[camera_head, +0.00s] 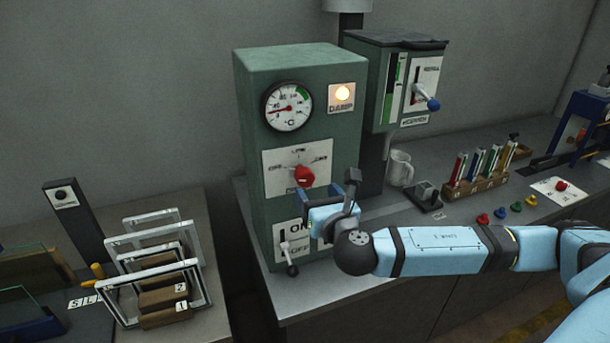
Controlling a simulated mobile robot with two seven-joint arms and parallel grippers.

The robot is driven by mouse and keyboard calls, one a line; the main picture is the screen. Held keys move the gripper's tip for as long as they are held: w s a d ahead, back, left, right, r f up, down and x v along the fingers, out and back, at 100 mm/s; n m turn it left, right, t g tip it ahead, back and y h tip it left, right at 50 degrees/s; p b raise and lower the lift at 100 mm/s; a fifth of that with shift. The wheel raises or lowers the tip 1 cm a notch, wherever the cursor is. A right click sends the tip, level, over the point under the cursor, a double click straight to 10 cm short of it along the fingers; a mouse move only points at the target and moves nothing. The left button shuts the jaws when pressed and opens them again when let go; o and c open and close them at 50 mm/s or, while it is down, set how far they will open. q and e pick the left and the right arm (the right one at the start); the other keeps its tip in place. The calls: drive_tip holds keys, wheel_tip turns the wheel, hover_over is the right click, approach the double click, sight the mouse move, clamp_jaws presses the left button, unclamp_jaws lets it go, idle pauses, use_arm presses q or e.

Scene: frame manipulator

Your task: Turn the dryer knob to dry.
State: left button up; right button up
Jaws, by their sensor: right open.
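The green dryer cabinet (250,105) stands on the bench with a round dial gauge (288,106) near its top. Its red knob (303,176) sits on a white label plate (275,160) with several position words, too small to read surely. The word below the knob is partly hidden. I cannot tell which mark the knob points to. My right gripper (332,197) is open and empty in front of the cabinet, just right of and below the knob, apart from it as far as I can tell. My left gripper is not in view.
A lit lamp (342,94) glows at the upper right. A second unit with a blue-tipped lever (432,104), a mug (400,167) and a vial rack (480,172) stand to the right. Wire frames (155,270) stand left.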

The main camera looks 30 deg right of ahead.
sight(307, 181)
drive_tip(key=p+x, duration=0.1)
drive_tip(key=x, duration=0.6)
drive_tip(key=c, duration=0.9)
